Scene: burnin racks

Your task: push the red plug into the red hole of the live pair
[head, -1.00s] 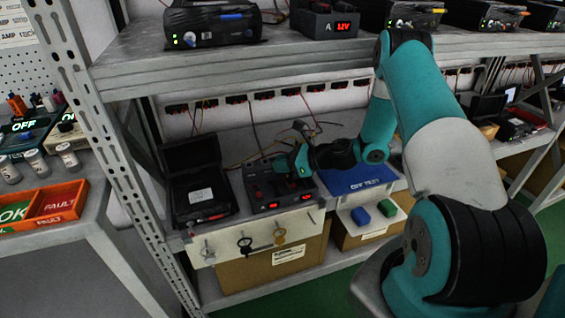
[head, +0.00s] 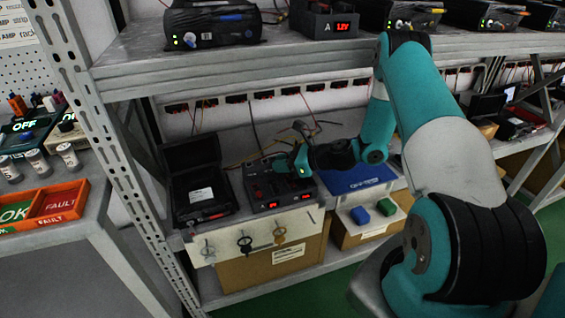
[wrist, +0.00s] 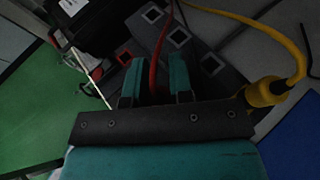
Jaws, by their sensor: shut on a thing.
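My gripper (head: 297,164) is at the dark test unit (head: 262,192) on the lower shelf, over its right part. In the wrist view its two teal fingers (wrist: 156,68) stand close together, with a red lead (wrist: 162,36) running up between them. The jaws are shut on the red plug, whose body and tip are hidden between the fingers. Square pale-rimmed sockets (wrist: 180,37) show on the dark panel beside the fingers. Two red displays light the unit's front.
An open black case (head: 200,190) stands left of the unit. A blue tray (head: 357,180) is on the right. A yellow lead with a thick plug (wrist: 265,92) lies close to the right of my gripper. The upper shelf (head: 230,68) overhangs the work area.

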